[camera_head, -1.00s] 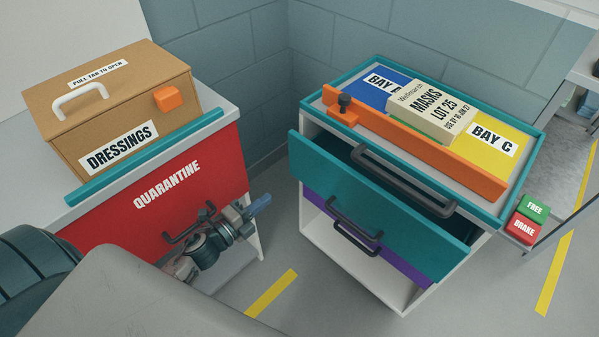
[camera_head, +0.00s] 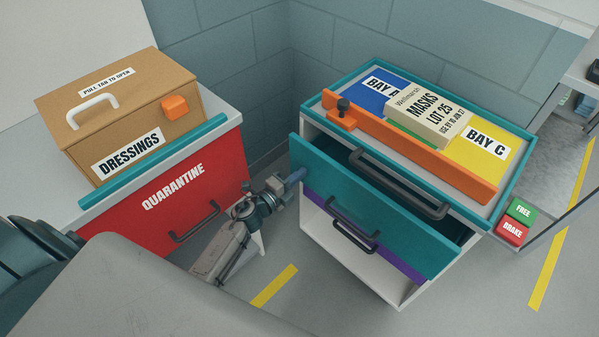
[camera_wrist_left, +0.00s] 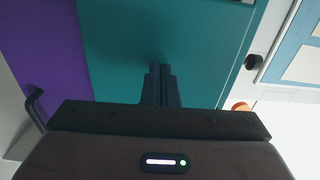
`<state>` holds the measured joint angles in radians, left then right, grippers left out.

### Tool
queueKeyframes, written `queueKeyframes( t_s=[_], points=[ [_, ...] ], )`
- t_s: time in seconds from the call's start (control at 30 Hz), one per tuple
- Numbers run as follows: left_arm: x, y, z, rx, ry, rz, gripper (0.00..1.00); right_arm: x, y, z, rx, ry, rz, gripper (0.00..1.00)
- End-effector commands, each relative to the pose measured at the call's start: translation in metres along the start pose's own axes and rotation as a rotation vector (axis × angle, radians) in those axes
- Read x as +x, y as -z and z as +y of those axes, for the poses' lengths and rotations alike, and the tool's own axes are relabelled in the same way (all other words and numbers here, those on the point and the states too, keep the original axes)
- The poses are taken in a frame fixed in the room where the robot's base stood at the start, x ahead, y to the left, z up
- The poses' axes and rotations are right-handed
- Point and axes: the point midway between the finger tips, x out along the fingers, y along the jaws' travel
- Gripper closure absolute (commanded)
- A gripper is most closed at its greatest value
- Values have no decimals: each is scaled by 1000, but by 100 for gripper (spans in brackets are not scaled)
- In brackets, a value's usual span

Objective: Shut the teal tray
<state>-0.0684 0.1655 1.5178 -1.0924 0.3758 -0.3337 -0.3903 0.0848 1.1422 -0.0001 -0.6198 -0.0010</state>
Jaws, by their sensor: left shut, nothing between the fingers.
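The teal tray (camera_head: 362,206) is a drawer with a teal front in the white cart at the right. Its front stands out from the cart, with a dark gap behind its upper edge. My left gripper (camera_head: 296,176) is shut and empty, at the left end of the teal front. In the left wrist view its closed fingers (camera_wrist_left: 160,72) point at the teal face (camera_wrist_left: 190,50), touching or very close; I cannot tell which. My right gripper is not in view.
A purple drawer (camera_head: 405,268) sits below the tray. A masks box (camera_head: 430,112) and an orange bar (camera_head: 420,155) lie on the cart top. A red quarantine drawer (camera_head: 160,215) and dressings box (camera_head: 120,120) stand left. Green and red blocks (camera_head: 518,220) are at the cart's right.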

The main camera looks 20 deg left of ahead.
Motion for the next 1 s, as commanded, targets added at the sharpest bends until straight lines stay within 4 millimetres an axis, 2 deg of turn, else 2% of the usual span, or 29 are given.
queueKeyframes(
  t_s=[0.47,0.6,0.8,1.0],
  points=[
    [7,0,0,0,1,0,100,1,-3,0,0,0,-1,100],
    [26,0,-2,-2,3,-1,100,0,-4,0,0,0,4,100],
    [64,0,-1,-1,2,0,100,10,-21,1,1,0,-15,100],
    [79,0,-1,0,1,0,100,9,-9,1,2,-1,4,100]
  ],
)
